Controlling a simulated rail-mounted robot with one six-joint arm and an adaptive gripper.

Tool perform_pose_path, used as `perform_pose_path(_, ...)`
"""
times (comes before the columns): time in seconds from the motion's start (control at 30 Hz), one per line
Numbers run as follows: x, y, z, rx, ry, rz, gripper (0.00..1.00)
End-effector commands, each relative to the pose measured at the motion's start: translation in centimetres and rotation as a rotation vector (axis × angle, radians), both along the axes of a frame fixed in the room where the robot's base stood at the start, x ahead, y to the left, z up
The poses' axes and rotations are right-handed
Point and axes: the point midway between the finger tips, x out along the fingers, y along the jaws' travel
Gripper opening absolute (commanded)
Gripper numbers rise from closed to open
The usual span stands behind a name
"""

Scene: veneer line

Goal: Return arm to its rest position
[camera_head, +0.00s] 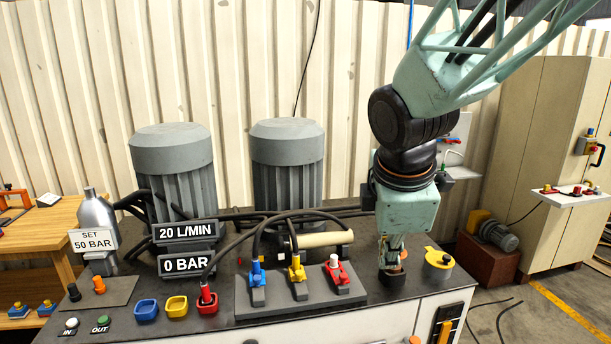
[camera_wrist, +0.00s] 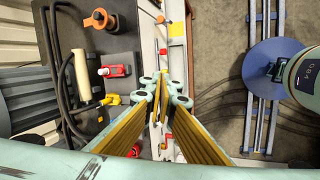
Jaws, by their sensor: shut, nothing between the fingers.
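My arm reaches in from the top right in the head view, over the right end of the dark bench top (camera_head: 300,318). My gripper (camera_head: 394,264) hangs pointing down there, shut and empty. Its tips appear close to an orange-topped fitting (camera_head: 397,283); I cannot tell the exact gap in that view. In the wrist view my gripper (camera_wrist: 165,84) shows its two fingers with nothing between the tips, and the bench edge and front lie beyond them.
Blue (camera_head: 257,275), yellow (camera_head: 296,270) and red (camera_head: 337,274) couplings stand left of my gripper. A yellow-lidded pot (camera_head: 438,262) stands to its right. Two grey motors (camera_head: 287,165) stand behind, before a corrugated wall. A beige cabinet (camera_head: 540,150) is at right.

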Motion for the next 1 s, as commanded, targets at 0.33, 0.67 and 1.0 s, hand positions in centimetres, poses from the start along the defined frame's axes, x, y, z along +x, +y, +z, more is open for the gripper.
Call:
perform_pose_path(0.33, -5.7, -2.3, 1.3, 0.121, -0.023, -0.3, 0.0)
perform_pose_path(0.67, -11.4, -3.8, 1.8, 0.239, -0.039, -0.58, 0.0)
perform_pose_path(1.0, -17.2, -4.6, 1.7, 0.363, -0.051, -0.863, 0.0)
